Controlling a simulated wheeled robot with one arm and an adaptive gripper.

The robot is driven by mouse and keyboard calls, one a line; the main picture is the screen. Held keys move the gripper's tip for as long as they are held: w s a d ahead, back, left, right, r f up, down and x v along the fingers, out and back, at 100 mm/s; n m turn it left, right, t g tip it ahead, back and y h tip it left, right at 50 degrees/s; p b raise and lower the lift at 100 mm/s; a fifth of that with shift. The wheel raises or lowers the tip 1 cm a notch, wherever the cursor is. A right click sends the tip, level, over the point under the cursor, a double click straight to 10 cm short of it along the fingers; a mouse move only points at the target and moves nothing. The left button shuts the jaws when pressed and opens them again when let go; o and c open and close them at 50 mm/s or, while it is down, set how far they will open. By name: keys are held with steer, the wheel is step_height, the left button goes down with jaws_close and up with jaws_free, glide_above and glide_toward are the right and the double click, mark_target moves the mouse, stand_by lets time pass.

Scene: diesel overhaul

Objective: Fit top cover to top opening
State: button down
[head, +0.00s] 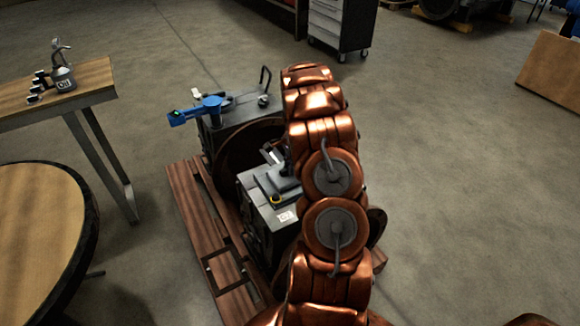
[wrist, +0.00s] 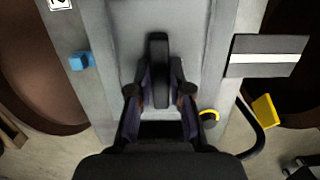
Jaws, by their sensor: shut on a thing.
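In the wrist view my gripper (wrist: 160,90) is closed around an upright dark handle (wrist: 158,48). The handle stands over a light grey top surface, which I take to be the top cover or the engine's top; the border between them is unclear. A dark patch (wrist: 160,130) lies between the fingers, and I cannot tell if it is the top opening. In the head view the grey engine (head: 262,215) stands on a wooden pallet, with a dark flat piece (head: 270,186) on its top. My arm hides much of the engine's right side.
A yellow-rimmed cap (wrist: 209,117) and a blue fitting (wrist: 80,61) sit beside the gripper. A blue tool (head: 205,107) is on the engine's far part. A workbench (head: 65,88) and a round table (head: 38,225) stand left.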

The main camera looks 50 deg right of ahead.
stand_by(0.3)
steer(key=c, duration=1)
jaws_free()
steer(key=shift+r, duration=0.15)
step_height(320, 180, up, 12)
steer(key=d, duration=0.1)
steer(key=shift+s+d, duration=0.2)
steer(key=shift+s, duration=0.05)
